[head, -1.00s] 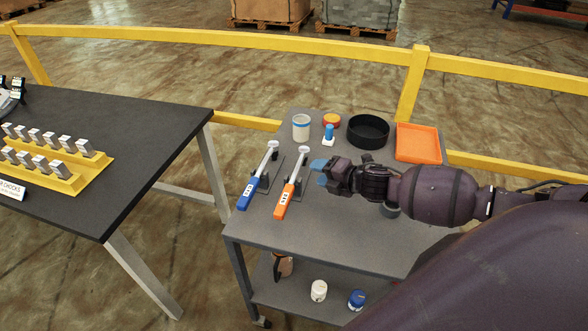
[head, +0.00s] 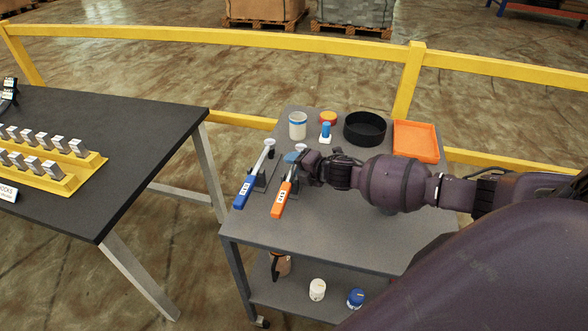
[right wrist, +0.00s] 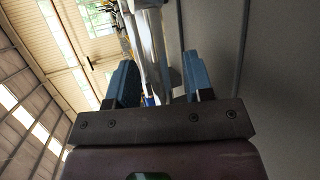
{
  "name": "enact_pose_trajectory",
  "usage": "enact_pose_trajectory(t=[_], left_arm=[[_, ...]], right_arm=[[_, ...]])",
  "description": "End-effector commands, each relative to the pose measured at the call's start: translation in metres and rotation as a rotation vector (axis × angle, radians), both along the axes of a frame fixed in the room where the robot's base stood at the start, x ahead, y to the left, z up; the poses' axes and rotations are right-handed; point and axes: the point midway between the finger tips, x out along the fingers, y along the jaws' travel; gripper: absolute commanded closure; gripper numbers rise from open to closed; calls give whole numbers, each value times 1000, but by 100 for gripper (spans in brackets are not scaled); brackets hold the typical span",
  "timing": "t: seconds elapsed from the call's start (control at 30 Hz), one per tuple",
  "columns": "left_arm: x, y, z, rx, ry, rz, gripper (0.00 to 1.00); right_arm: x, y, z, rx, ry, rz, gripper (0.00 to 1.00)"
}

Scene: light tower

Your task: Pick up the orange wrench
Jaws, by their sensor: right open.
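The orange wrench (head: 281,200) rests tilted on the grey cart, its orange handle toward the front and its upper end partly hidden by my right gripper. My right gripper (head: 293,157) is at the wrench's upper part, reaching in from the right, with its blue fingers partly visible. In the right wrist view the two blue fingers (right wrist: 158,84) are apart, with a silver shaft (right wrist: 153,45) showing between or just beyond them. I cannot tell whether they touch it. My left gripper is not in view.
A blue wrench (head: 246,191) lies just left of the orange one. The cart's front top (head: 330,235) is clear.

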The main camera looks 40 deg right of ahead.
Motion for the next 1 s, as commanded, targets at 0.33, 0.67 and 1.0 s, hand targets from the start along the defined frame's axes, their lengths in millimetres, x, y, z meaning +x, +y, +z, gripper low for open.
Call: enact_pose_trajectory(t=[0.33,0.67,1.0], left_arm=[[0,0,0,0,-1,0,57],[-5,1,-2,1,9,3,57],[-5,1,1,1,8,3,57]], right_arm=[[0,0,0,0,0,0,77],[0,0,1,1,-2,0,100],[1,-1,12,-1,-5,2,100]])
